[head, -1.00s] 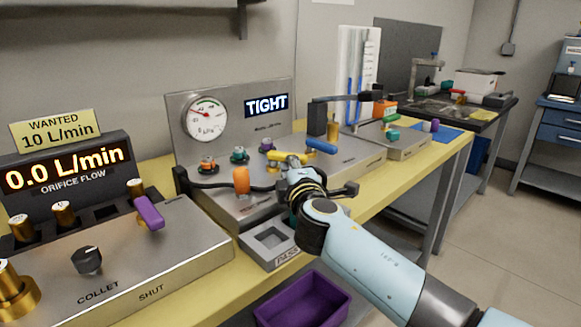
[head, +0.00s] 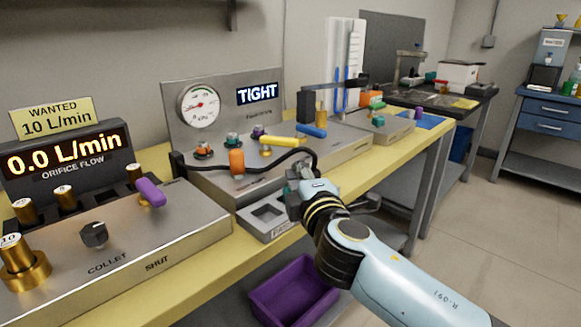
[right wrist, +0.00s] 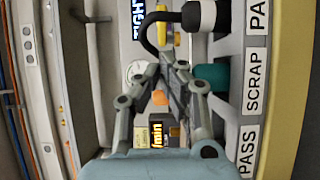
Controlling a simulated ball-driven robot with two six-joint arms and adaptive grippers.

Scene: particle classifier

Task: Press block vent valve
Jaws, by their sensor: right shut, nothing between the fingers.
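A metal test panel (head: 262,97) carries a round gauge (head: 198,105) and a display (head: 257,92) reading TIGHT. On the deck before it are a yellow lever (head: 284,141), a blue lever (head: 311,131) and an upright orange handle (head: 236,161). I cannot tell which of these is the block vent valve. My right gripper (head: 299,180) is at the deck's front edge, below and nearer than the yellow lever, apart from it. In the right wrist view the right gripper's fingers (right wrist: 170,60) are shut and empty. My left gripper is out of view.
A black hose (head: 205,184) curves over the deck to near my right gripper. A metal tray (head: 268,214) and a purple bin (head: 294,290) lie below. The flow unit with a purple lever (head: 150,192) stands left. Its display (head: 66,155) reads 0.0 L/min.

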